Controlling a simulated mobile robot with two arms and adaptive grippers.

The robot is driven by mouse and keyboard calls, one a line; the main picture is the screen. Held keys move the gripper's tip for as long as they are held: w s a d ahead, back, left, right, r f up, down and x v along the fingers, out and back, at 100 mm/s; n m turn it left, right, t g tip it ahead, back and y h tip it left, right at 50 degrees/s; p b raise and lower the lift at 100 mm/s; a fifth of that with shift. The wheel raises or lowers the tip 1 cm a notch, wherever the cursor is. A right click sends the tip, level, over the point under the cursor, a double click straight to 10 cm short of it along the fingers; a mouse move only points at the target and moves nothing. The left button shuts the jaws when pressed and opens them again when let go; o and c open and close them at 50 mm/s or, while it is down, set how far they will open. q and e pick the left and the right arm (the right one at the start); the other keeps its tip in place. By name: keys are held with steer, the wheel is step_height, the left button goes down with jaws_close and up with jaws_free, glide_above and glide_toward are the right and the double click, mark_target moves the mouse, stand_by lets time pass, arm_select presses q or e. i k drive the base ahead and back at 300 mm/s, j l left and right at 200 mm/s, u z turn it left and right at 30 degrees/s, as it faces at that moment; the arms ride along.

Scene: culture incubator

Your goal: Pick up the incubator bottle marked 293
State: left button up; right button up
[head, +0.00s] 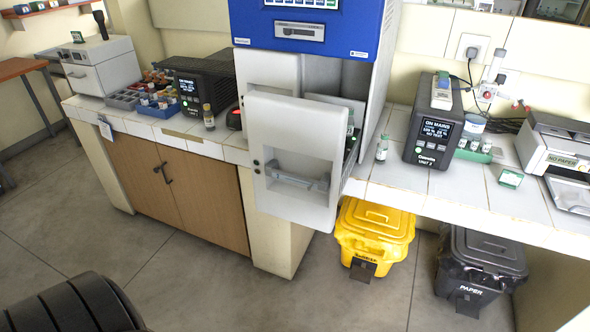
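The blue and white incubator (306,40) stands in the middle of the head view. Its white front panel with a handle (297,183) is out in front of the body, leaving an opening on the right side. A small bottle (350,125) shows partly in that opening behind the panel; the rest of the inside is hidden. Another small clear bottle (382,148) stands upright on the white counter right of the incubator. Their labels are too small to read, so I cannot tell which bottle is marked 293. Neither of my grippers is in view.
A brown bottle (208,117) and a blue rack (158,107) stand on the left counter. A black mains unit (434,136), a green rack (474,151) and a printer (557,150) are on the right. Yellow (374,222) and black (488,250) bins stand below.

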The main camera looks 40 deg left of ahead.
mark_target(171, 97)
steer(key=j+u, duration=0.35)
steer(key=u, duration=0.15)
steer(key=i+j+u, duration=0.2)
steer(key=u, duration=0.3)
steer(key=i+j+u, duration=0.25)
steer(key=i+j, duration=0.6)
steer(key=j, duration=0.35)
steer(key=i+j+u, duration=0.2)
steer(key=i+j, duration=0.75)
